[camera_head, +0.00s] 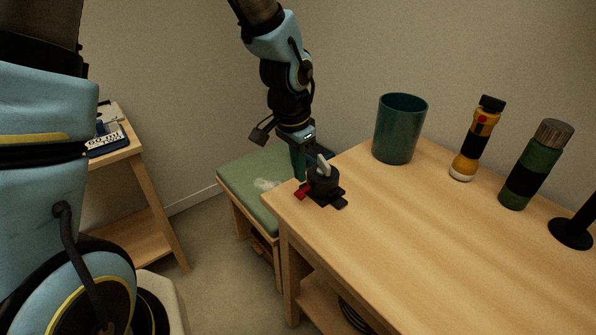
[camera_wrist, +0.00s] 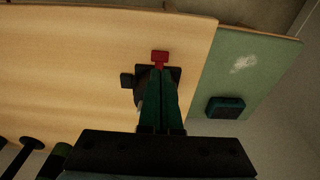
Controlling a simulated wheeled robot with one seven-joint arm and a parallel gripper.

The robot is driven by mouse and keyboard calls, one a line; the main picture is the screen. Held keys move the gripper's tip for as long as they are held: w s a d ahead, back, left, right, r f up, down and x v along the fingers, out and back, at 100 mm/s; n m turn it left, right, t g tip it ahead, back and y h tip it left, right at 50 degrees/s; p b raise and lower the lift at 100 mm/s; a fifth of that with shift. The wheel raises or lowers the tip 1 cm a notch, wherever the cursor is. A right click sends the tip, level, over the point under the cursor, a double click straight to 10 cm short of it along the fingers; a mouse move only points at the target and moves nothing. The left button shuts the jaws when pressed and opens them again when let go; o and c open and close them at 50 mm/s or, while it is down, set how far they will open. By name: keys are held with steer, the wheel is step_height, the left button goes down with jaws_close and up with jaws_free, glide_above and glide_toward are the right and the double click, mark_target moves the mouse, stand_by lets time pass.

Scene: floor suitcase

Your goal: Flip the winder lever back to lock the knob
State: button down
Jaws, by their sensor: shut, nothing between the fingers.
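The winder (camera_head: 323,184) is a small black device near the left corner of the wooden table, with black feet and a red tab (camera_head: 300,192) on its left. A pale grey piece (camera_head: 323,166) sticks up from its top, tilted; I cannot tell for sure which part is the lever. My gripper (camera_head: 302,177) comes down just behind the winder, its dark green fingers shut. In the wrist view, the shut fingers (camera_wrist: 160,72) lie over the winder and hide much of it. The red tab (camera_wrist: 160,57) shows beyond the fingertips. Contact with the winder cannot be told.
A dark teal cup (camera_head: 399,130), a yellow-black flashlight (camera_head: 476,140) and a green bottle (camera_head: 536,165) stand farther right on the table (camera_head: 400,220). A green-cushioned bench (camera_head: 245,172) stands left of it. The tabletop's front is clear.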

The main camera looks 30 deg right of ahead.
steer(key=a+r, duration=0.3)
steer(key=r, duration=0.7)
steer(key=shift+s+a+r+b, duration=0.25)
steer(key=shift+s+r+b, duration=0.05)
steer(key=shift+s, duration=0.05)
steer(key=w+a+f+n, duration=0.1)
steer(key=w+a+n, duration=0.2)
steer(key=a+n, duration=0.4)
steer(key=w+a+f+n+t+y, duration=0.1)
steer(key=a+n, duration=0.6)
steer(key=a, duration=1.5)
steer(key=shift+w+a+f+n, duration=0.25)
steer(key=shift+w+f, duration=0.2)
steer(key=shift+w, duration=0.5)
